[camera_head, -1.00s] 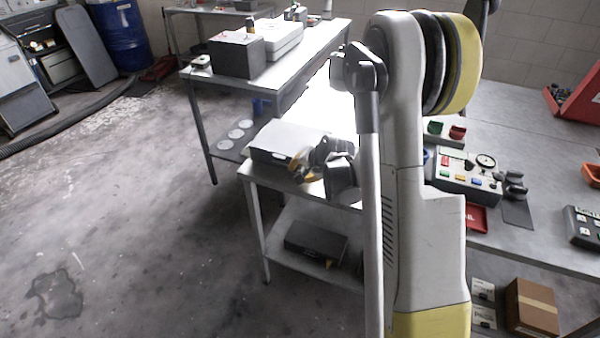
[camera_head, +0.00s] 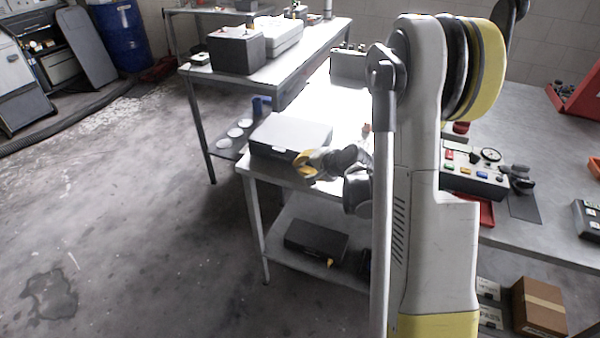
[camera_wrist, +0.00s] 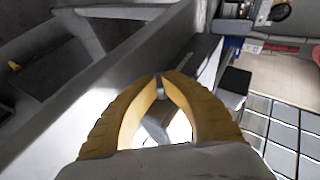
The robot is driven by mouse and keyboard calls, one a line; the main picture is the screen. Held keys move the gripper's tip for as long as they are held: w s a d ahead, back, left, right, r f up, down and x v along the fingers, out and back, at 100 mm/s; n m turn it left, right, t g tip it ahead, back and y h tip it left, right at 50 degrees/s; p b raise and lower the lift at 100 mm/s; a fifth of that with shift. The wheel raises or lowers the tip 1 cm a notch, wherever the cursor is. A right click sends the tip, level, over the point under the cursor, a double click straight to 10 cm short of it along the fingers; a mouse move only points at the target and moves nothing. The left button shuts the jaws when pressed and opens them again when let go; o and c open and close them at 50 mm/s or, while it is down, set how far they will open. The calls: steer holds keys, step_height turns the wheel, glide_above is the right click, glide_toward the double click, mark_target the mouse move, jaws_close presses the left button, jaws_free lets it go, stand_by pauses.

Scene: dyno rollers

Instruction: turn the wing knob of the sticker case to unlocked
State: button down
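The sticker case seems to be the flat grey box (camera_head: 290,133) on the near table; its dark front faces my gripper. My gripper (camera_head: 300,164) has yellow fingers and is at the right part of that front. In the wrist view the fingers (camera_wrist: 160,78) bow outward and their tips nearly meet. A small grey piece, which looks like the wing knob (camera_wrist: 160,93), sits in the narrow gap between the tips. The fingers hide most of it, so its turned angle cannot be read. The case's dark front (camera_wrist: 200,62) runs behind the fingertips.
A dark case (camera_head: 316,238) lies on the lower shelf. The back table (camera_head: 275,68) holds a dark box (camera_head: 237,52). A panel with coloured buttons (camera_head: 470,180) stands on the right table. Open floor (camera_head: 130,220) lies to the left.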

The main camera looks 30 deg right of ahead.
steer(key=shift+d+m+t+y+b, duration=0.15)
steer(key=shift+m+t+y, duration=0.15)
steer(key=shift+t, duration=0.4)
steer(key=shift+d+m+t+y+b, duration=0.1)
steer(key=shift+m+t+y+b, duration=0.15)
steer(key=shift+t, duration=0.45)
steer(key=c, duration=1.6)
jaws_free()
steer(key=shift+w+f, duration=0.1)
steer(key=shift+o, duration=0.2)
steer(key=shift+a, duration=0.1)
